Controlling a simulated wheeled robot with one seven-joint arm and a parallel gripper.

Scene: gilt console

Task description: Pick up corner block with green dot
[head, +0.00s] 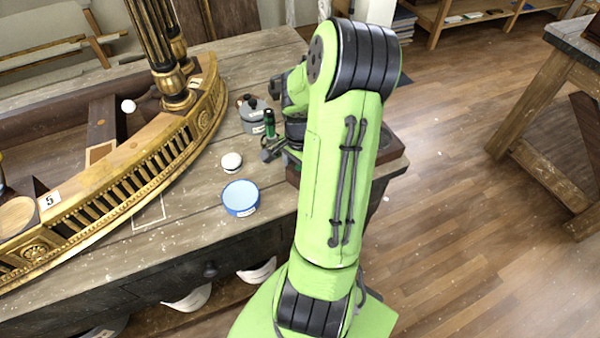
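I cannot make out a corner block with a green dot in the head view. My gripper (272,152) is low over the right part of the workbench, mostly hidden behind my green arm. Its dark end shows beside a small green upright item (269,122), and I cannot tell whether they touch. Whether the fingers are open or shut, or hold something, does not show. A dark wooden tray (393,153) sits at the bench's right end, largely covered by my arm, so its contents are hidden.
The gilt console (150,160) with black columns fills the left of the workbench (190,215). A grey lidded pot (252,116), a small white-topped jar (231,162) and a blue round dish (240,197) stand between it and my arm.

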